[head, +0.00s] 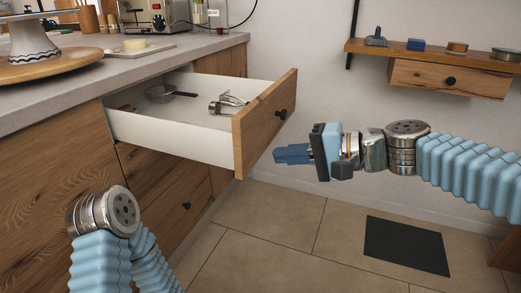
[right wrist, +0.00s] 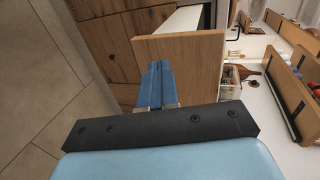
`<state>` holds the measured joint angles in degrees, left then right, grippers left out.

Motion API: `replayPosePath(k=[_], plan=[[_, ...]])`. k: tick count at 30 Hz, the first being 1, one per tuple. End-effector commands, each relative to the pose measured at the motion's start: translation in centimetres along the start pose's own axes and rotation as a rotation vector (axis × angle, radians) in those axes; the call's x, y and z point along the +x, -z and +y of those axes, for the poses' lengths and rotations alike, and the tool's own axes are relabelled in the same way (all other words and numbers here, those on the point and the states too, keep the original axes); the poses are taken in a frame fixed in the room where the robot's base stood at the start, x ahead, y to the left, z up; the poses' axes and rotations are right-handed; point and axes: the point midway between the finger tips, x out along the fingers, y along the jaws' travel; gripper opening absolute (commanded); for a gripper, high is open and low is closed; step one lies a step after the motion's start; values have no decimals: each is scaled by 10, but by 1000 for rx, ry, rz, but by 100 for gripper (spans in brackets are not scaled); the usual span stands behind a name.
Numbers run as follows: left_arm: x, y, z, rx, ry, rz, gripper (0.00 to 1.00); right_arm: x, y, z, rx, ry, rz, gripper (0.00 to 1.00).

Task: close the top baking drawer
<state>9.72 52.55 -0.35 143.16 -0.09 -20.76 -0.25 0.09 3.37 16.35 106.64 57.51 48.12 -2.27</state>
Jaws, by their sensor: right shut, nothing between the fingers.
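The top baking drawer (head: 180,135) stands pulled out below the counter in the head view, with a wooden front (head: 265,122), a white side and a dark round knob (head: 281,113). Utensils and a small strainer lie inside it. My right gripper (head: 280,154) is shut and empty, to the right of the drawer front, its blue fingers pointing at it. In the right wrist view the shut fingers (right wrist: 157,85) lie before the wooden drawer front (right wrist: 185,65); I cannot tell if they touch it. My left arm shows at lower left, but its fingers are out of view.
A closed lower drawer with a knob (head: 186,206) is beneath. A wall shelf (head: 440,53) is at upper right. A dark mat (head: 406,245) lies on open floor.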

Motion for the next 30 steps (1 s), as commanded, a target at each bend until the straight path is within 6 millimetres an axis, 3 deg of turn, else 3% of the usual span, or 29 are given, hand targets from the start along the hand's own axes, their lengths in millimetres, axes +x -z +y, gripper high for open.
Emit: replayPosePath(k=[3,9,30], plan=[[-1,0,0,0,0,0,55,24,-1,-1,1,0,-4,0],[-5,0,3,2,-2,-2,55,49,0,-10,1,0,-1,0],[-8,-1,5,3,-3,-3,55,66,0,-15,2,-1,-2,0]])
